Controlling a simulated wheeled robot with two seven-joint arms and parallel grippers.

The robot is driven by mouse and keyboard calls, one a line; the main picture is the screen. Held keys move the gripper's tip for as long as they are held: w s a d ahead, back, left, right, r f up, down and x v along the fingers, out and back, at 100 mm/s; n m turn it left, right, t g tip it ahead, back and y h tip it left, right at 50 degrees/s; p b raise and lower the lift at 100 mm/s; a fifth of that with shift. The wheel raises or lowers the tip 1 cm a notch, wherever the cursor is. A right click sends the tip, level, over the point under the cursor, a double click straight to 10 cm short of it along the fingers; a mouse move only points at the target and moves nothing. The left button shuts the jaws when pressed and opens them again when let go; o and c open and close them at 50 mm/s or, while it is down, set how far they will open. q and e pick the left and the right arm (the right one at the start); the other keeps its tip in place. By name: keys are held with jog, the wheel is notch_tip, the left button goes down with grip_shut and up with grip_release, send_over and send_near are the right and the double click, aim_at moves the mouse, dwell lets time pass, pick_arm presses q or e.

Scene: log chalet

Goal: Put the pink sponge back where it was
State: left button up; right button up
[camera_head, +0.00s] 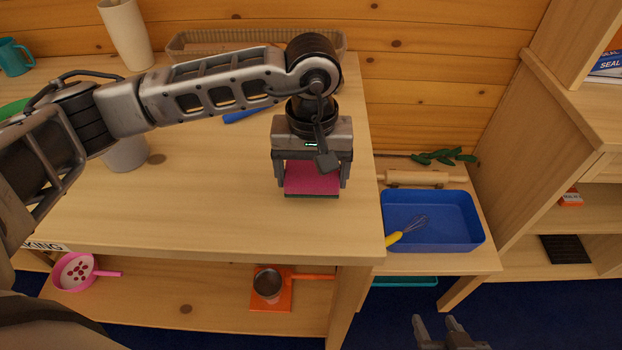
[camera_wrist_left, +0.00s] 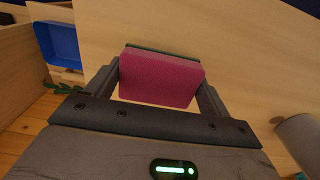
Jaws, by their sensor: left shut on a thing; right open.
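The pink sponge (camera_head: 312,179) has a dark green scouring side and is held between the fingers of my left gripper (camera_head: 312,180), over the right part of the wooden table (camera_head: 210,210). In the left wrist view the sponge (camera_wrist_left: 160,80) sits between both fingers of the left gripper (camera_wrist_left: 158,88), pink face toward the camera. I cannot tell whether its lower edge touches the tabletop. My right gripper (camera_head: 437,328) is open and empty at the bottom of the head view, below the table's right side.
A blue tray (camera_head: 465,243) with a yellow-handled whisk (camera_head: 408,231) stands on a lower surface to the right, by a rolling pin (camera_head: 418,178). A beige basket (camera_head: 190,46) and white cylinder (camera_head: 126,35) are at the back. The front tabletop is clear.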

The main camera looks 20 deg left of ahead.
aim_at(311, 187)
pick_arm(q)
notch_tip(311, 187, down, 3)
jog(key=shift+s+r+p, duration=0.1)
jog(key=shift+r+p, duration=0.1)
jog(key=shift+p, duration=0.1)
jog(key=shift+f+b, duration=0.3)
jog(key=shift+b, duration=0.15)
jog(key=o, duration=0.9)
jog(key=shift+r, duration=0.15)
pick_arm(e)
jog(key=shift+w+r, duration=0.1)
jog(key=shift+r, duration=0.15)
pick_arm(q)
jog(key=shift+r+p, duration=0.35)
jog(key=shift+p, duration=0.25)
jog(key=shift+r+b, duration=0.35)
notch_tip(311, 187, up, 10)
jog(key=shift+f+b, duration=0.15)
jog(key=shift+b, duration=0.6)
jog(key=shift+r, duration=0.65)
pick_arm(e)
jog(key=shift+f, duration=0.25)
